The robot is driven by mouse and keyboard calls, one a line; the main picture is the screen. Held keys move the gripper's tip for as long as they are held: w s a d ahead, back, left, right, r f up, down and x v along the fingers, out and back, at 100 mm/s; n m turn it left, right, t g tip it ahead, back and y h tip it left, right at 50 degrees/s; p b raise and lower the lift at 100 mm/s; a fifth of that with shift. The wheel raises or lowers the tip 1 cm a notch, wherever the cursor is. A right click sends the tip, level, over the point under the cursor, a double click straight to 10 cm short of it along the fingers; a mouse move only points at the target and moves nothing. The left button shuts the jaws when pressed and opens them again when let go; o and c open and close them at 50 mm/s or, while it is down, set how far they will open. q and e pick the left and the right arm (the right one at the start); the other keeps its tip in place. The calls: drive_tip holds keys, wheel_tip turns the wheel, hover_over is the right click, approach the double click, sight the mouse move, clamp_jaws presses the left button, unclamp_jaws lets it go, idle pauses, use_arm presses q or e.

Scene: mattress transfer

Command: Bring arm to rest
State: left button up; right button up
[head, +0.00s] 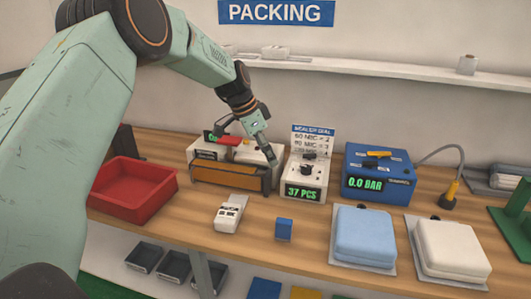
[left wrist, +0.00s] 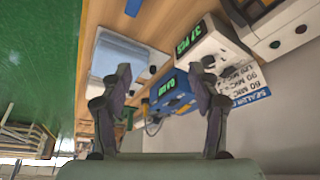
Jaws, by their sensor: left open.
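My left arm comes in from the left in the head view and reaches over the bench. Its gripper (head: 264,142) hangs above the sealer (head: 228,176), near the white counter box (head: 304,182) reading 37 PCS. In the left wrist view the two fingers of my left gripper (left wrist: 160,76) are spread apart with nothing between them. A light blue pad (head: 365,235) and a white pad (head: 451,248) lie on grey plates at the front right. My right gripper is in neither view.
A red tray (head: 134,194) stands at the left of the wooden bench. A white handheld device (head: 229,213) and a small blue block (head: 284,229) lie in front. A blue unit (head: 381,178) shows 0.0 BAR. A green stand (head: 515,222) is at the right edge.

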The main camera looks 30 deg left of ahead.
use_arm(q)
drive_tip(key=s+d+f+n+y+b, duration=0.1)
drive_tip(key=s+f+n, duration=0.2)
drive_tip(key=f, duration=0.4)
drive_tip(key=s+d+f+n+t+y+b, duration=0.1)
drive_tip(key=s+d+f+n+b, duration=0.1)
drive_tip(key=f, duration=0.6)
drive_tip(key=s+d+f+n+t+y+b, duration=0.1)
drive_tip(key=s+f+n, duration=0.3)
drive_tip(key=f, duration=0.4)
drive_tip(key=shift+s+d, duration=0.3)
drive_tip(key=shift+d, duration=0.35)
drive_tip(key=s+d+f+g+b, duration=0.1)
drive_tip(key=s+f, duration=0.5)
drive_tip(key=s, duration=0.6)
drive_tip(key=s+d+f+g+b, duration=0.2)
drive_tip(key=s+f+b, duration=0.3)
drive_tip(key=s, duration=0.6)
drive_tip(key=s+d+f+g+b, duration=0.2)
drive_tip(key=s+f, duration=0.6)
drive_tip(key=s, duration=0.4)
drive_tip(key=shift+s+d+b, duration=0.35)
drive_tip(key=shift+d+b, duration=0.5)
drive_tip(key=shift+b, duration=0.15)
